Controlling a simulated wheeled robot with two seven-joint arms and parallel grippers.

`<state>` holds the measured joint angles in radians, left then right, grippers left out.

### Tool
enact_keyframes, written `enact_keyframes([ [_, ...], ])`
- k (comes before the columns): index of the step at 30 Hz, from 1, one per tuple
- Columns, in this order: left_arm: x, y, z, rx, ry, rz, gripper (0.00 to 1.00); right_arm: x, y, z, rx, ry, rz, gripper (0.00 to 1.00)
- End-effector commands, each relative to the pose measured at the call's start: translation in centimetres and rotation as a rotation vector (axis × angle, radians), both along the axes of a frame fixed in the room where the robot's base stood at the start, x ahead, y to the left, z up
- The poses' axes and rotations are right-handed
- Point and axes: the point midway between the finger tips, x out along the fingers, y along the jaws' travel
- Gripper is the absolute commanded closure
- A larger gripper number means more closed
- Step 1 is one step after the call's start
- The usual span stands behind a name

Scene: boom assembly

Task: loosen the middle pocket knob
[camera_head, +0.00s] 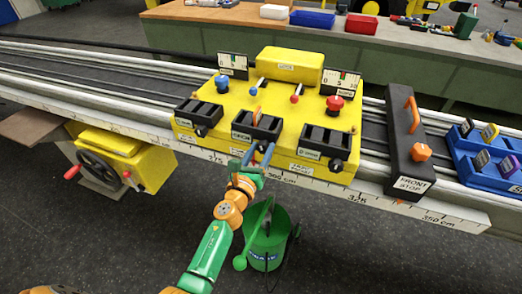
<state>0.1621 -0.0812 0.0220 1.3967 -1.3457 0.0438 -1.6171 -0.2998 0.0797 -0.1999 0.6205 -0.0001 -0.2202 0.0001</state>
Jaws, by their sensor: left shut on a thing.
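The yellow carriage (222,147) carries three black pockets along its front. The middle pocket (268,128) holds an upright orange-edged piece (256,114). My left gripper (260,154) reaches up from below, with its blue fingers at the front of the middle pocket. It is shut on the middle pocket knob, which the fingers mostly hide. Black knobs show on the left pocket (201,131) and the right pocket (336,165). My right gripper is not in view.
A black front stop (402,150) with an orange handle and knob stands on the rail right of the carriage. A blue tray (466,157) of upright pieces is further right. A green canister (266,240) stands on the floor below. A yellow handwheel box (150,165) is at left.

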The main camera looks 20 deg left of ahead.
Motion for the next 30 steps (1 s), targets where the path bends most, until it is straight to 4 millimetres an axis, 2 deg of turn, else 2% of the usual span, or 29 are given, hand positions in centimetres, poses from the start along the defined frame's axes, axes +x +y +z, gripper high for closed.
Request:
enact_keyframes([
  [30,0.02,0.21,-0.29,-0.964,0.034,-0.003,1.0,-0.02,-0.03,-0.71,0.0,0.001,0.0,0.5],
])
